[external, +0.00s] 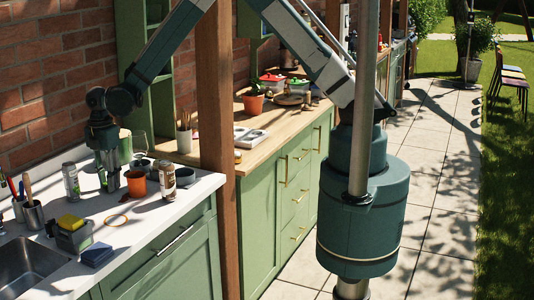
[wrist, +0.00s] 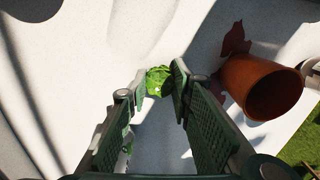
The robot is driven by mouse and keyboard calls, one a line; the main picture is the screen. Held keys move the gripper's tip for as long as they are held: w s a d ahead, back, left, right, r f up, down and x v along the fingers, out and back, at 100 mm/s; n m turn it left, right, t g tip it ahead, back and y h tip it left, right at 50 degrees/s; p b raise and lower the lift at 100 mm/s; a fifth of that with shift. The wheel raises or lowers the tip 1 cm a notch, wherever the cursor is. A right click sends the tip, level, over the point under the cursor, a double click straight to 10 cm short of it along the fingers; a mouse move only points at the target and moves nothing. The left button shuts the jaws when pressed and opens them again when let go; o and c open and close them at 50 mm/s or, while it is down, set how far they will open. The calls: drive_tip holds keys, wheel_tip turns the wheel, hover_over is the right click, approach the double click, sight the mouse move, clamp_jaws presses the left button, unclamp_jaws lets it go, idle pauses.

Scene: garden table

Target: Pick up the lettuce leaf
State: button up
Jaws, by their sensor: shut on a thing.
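The lettuce leaf (wrist: 158,76) is bright green and crumpled. In the wrist view it sits between the tips of my gripper (wrist: 157,86), with both fingers against its sides. My gripper is shut on it. In the external view my gripper (external: 110,182) points straight down at the white counter, just left of the terracotta pot. The leaf cannot be made out there. I cannot tell whether the leaf touches the counter.
The terracotta pot (wrist: 258,88) is close on the right in the wrist view. Cans (external: 71,182) (external: 167,179) stand on either side. The sink (external: 22,268) is front left.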

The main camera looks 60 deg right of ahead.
drive_tip(key=shift+r, duration=0.15)
wheel_tip(320, 180, up, 10)
drive_tip(key=shift+b, duration=0.3)
idle(0.6)
